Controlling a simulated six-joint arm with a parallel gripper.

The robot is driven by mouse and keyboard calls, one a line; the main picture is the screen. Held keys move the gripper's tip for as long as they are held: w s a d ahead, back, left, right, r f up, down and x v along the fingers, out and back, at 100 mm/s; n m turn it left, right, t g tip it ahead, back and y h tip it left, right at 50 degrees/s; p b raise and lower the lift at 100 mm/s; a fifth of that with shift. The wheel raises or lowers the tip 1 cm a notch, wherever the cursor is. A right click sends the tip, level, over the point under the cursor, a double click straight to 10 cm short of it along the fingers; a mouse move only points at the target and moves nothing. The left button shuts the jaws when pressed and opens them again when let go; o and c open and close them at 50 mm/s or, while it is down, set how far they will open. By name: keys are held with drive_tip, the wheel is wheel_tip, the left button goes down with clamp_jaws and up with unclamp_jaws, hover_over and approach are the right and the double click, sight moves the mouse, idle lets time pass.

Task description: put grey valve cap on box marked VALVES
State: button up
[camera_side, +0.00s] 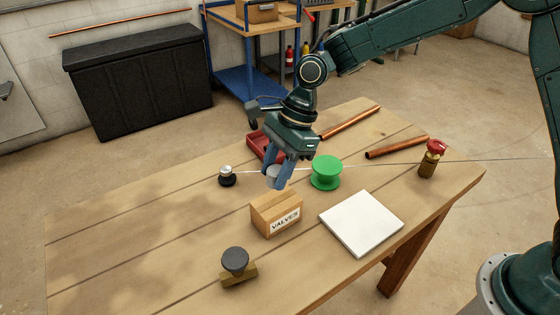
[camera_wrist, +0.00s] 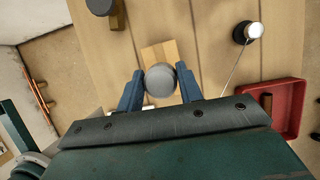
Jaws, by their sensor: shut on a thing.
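My gripper (camera_side: 277,180) points down over the table and is shut on the grey valve cap (camera_wrist: 160,79). In the wrist view the cap is a round grey piece between the two blue fingers. In the side view the cap (camera_side: 273,171) is partly hidden by a finger. The cardboard box marked VALVES (camera_side: 277,214) stands on the table with its label facing the side camera. The gripper appears above and behind it there. In the wrist view the box top (camera_wrist: 155,53) shows beneath and just beyond the cap, partly covered by it. The cap looks clear of the box.
A green spool (camera_side: 326,173), a black knob with a silver top (camera_side: 227,177) and a red tray (camera_side: 262,147) stand nearby. A thin line runs from the knob. A white tile (camera_side: 361,224), a dark-capped brass piece (camera_side: 236,263), a red-topped valve (camera_side: 432,158) and copper pipes lie around.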

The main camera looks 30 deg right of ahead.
sight(271, 204)
drive_tip(key=shift+f, duration=2.75)
drive_tip(key=shift+f, duration=0.15)
drive_tip(key=o, duration=1)
drive_tip(key=shift+c, duration=0.2)
drive_tip(key=v, duration=1.2)
drive_tip(key=shift+d, duration=0.1)
